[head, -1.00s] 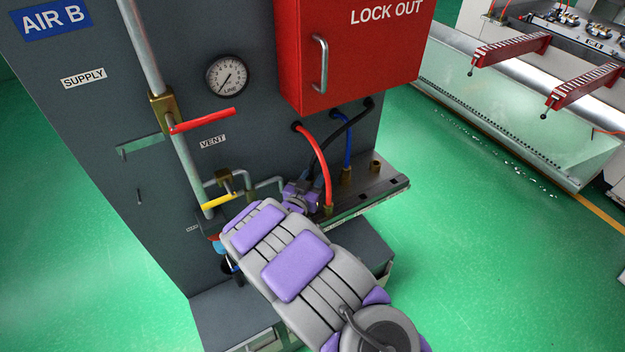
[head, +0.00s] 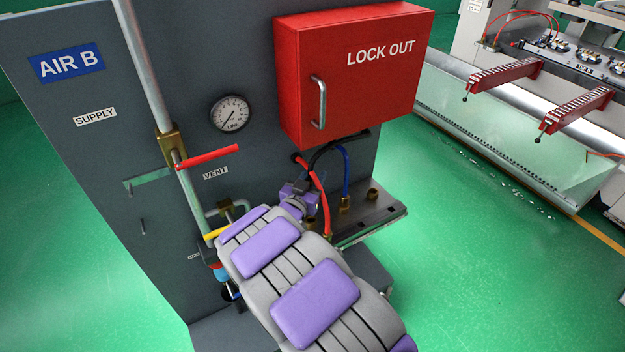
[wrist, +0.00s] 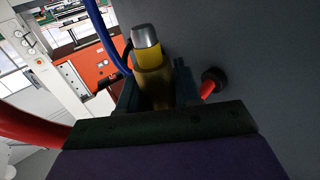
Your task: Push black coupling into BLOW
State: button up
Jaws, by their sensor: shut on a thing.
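My gripper (head: 303,198) is shut just above the shelf in the head view, left of the red hose. In the wrist view its dark jaws flank a brass coupling (wrist: 153,80) with a silver tip, which I take to be the black coupling. The black hose (head: 320,152) bends from under the red box down to my gripper. The coupling's end is hidden in the head view. A brass socket (head: 309,224) stands on the shelf below my gripper, apart from it. No BLOW label is readable, so I cannot tell which socket it names.
The red hose (head: 320,190) and blue hose (head: 346,170) run down to brass fittings on the shelf (head: 378,214). An open brass socket (head: 372,194) stands at its right. The red LOCK OUT box (head: 352,85) overhangs. Red (head: 210,156) and yellow handles are at left.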

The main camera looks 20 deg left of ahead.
jog(key=shift+r+p, duration=0.9)
jog(key=shift+r, duration=0.6)
